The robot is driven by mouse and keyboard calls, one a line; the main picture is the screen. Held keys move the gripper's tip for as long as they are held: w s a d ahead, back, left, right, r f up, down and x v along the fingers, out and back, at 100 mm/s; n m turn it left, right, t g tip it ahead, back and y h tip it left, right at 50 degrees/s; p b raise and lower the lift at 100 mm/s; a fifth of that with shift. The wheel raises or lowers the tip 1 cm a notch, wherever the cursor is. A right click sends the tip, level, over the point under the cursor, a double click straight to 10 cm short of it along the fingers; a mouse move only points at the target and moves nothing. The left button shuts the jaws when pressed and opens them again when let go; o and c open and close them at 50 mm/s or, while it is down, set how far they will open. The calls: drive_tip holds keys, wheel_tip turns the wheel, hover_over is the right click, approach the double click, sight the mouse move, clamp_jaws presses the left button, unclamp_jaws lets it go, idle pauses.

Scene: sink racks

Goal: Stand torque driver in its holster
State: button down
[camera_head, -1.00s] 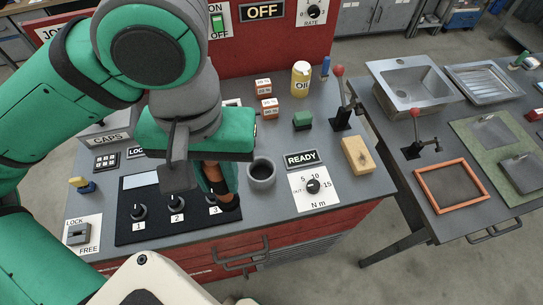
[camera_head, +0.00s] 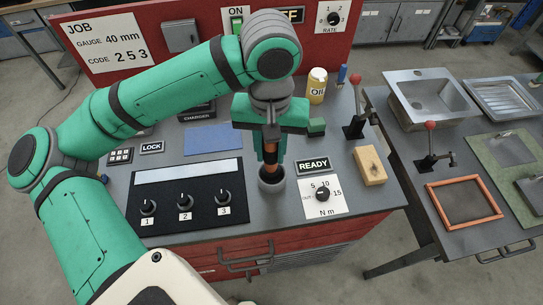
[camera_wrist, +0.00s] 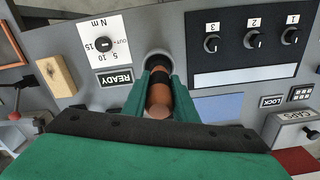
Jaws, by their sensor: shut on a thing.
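The torque driver (camera_head: 270,153) has an orange and black handle and stands about upright in my gripper (camera_head: 271,158). My green fingers are shut on its handle, which also shows between them in the wrist view (camera_wrist: 159,97). The holster (camera_head: 271,182) is a round grey cup on the bench, left of the READY sign. The driver's lower end is over or in the cup's mouth; how deep it sits cannot be told. In the wrist view the holster's rim (camera_wrist: 157,56) shows just beyond the fingertips.
A black panel with three knobs (camera_head: 186,199) lies left of the holster. A torque dial (camera_head: 322,194), a wooden block (camera_head: 369,165) and a red-knobbed lever (camera_head: 355,105) stand to its right.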

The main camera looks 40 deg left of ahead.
sight(272, 159)
drive_tip(key=shift+w+f, duration=0.2)
drive_tip(key=shift+f, duration=1.55)
drive_tip(key=shift+f, duration=0.1)
drive_tip(key=c, duration=1.4)
unclamp_jaws()
drive_tip(key=shift+f, duration=0.1)
drive_tip(key=shift+c, duration=0.2)
wheel_tip(272, 159, up, 12)
drive_tip(key=shift+r, duration=0.25)
